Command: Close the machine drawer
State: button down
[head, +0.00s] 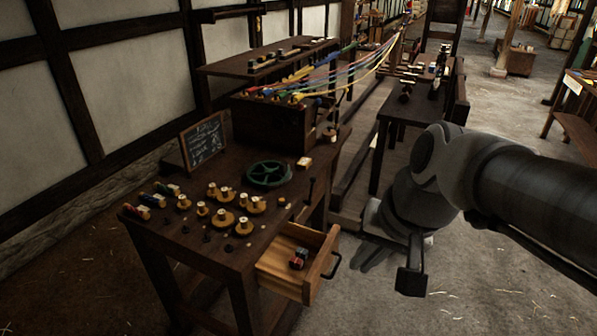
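The machine drawer (318,264) is pulled out from the front of the dark wooden workbench (222,258). It is light wood, with a dark bar handle (333,264) on its front panel. A small red and dark item (298,259) lies inside it. My gripper (372,262) is to the right of the drawer in the picture, apart from the handle as far as I can see. It points down and left. Its fingers are dim and partly hidden by my wrist, so I cannot tell whether they are open or shut.
The bench top carries several wooden spools (227,195), a green wheel (269,174) and a small chalkboard (203,141). Coloured strands (345,66) run back from a box. Another dark table (396,108) stands behind my arm.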

jog(key=w+d+f+m+y+b, duration=0.25)
jog(key=w+f+m, duration=0.4)
jog(key=f, duration=0.45)
jog(key=w+d+f+m+t+y+b, duration=0.1)
jog(key=w+d+f+m+y+b, duration=0.2)
jog(key=w+f+m, duration=0.6)
jog(key=w+d+f+m+y+b, duration=0.1)
jog(key=w+d+f+m+b, duration=0.3)
jog(key=f, duration=0.9)
jog(key=b, duration=0.1)
send_near(315, 285)
jog(key=shift+m, duration=0.45)
jog(key=shift+d+x, duration=0.2)
jog(key=shift+x, duration=3)
jog(key=shift+w+a+f, duration=0.1)
jog(key=shift+f, duration=0.1)
jog(key=w+a, duration=0.3)
jog(key=a, duration=0.2)
jog(key=w+a+b, duration=0.1)
jog(key=w+a, duration=0.2)
jog(key=a, duration=0.2)
jog(key=w+a, duration=0.3)
jog(key=a, duration=0.3)
jog(key=shift+w+a, duration=0.15)
